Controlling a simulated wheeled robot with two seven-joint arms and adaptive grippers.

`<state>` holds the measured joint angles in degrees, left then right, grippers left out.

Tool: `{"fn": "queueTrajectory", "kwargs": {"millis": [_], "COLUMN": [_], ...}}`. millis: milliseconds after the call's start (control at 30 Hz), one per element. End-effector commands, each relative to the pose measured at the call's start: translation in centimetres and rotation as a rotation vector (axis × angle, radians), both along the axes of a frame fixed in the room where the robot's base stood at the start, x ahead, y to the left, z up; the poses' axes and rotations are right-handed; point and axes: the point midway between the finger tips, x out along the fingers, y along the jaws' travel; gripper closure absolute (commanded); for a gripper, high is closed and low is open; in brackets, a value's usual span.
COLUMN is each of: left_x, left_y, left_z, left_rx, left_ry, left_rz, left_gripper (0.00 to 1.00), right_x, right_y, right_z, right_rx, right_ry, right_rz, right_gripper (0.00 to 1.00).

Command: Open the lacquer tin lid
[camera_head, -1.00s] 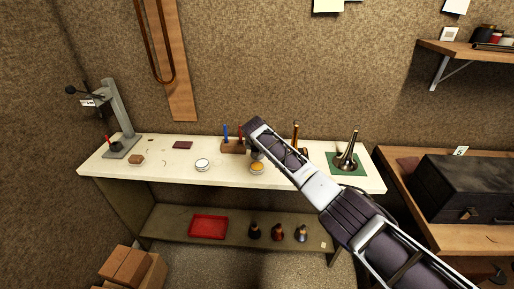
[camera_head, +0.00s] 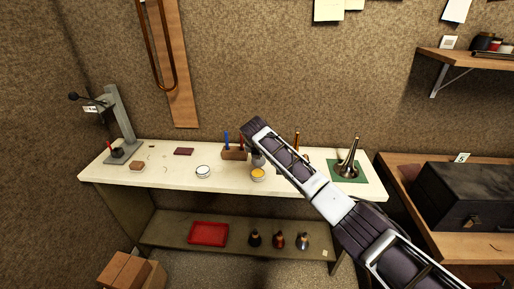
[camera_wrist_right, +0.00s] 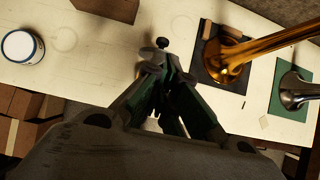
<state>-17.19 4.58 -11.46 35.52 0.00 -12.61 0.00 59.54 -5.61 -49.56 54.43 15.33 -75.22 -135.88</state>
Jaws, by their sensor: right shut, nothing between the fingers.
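Two small round tins stand on the white bench. One has an amber-yellow top (camera_head: 258,175); the other has a white top (camera_head: 203,171). No readable label shows which holds lacquer. My right gripper (camera_head: 258,162) points down just above the amber tin; I cannot tell whether it touches it. In the wrist view the right gripper (camera_wrist_right: 163,76) is shut and empty, and the amber tin is hidden there. A small dark knob (camera_wrist_right: 162,43) shows at the fingertips; its owner is unclear. The white-topped tin (camera_wrist_right: 20,46) has a blue band. My left gripper is not in view.
A wooden rack (camera_head: 234,155) with blue and red tools stands behind the amber tin. A brass horn part (camera_wrist_right: 228,60) and a silver bell on a green mat (camera_head: 345,174) stand to the right. The bench (camera_head: 180,173) is clear around the white-topped tin.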

Motion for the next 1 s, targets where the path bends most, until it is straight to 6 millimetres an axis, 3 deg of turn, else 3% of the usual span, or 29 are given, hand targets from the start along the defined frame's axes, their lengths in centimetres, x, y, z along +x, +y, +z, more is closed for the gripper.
{"fn": "queueTrajectory", "kwargs": {"millis": [700, 1000], "left_x": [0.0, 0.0], "left_y": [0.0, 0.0], "left_z": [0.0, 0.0], "left_rx": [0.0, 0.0], "left_ry": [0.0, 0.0], "left_rz": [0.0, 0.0], "left_gripper": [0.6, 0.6], "right_x": [-3.5, -4.1], "right_y": [0.0, 0.0], "right_z": [5.0, 5.7], "right_rx": [0.0, 0.0], "right_ry": [0.0, 0.001], "right_rz": [0.0, 0.0], "right_gripper": [1.0, 1.0]}}
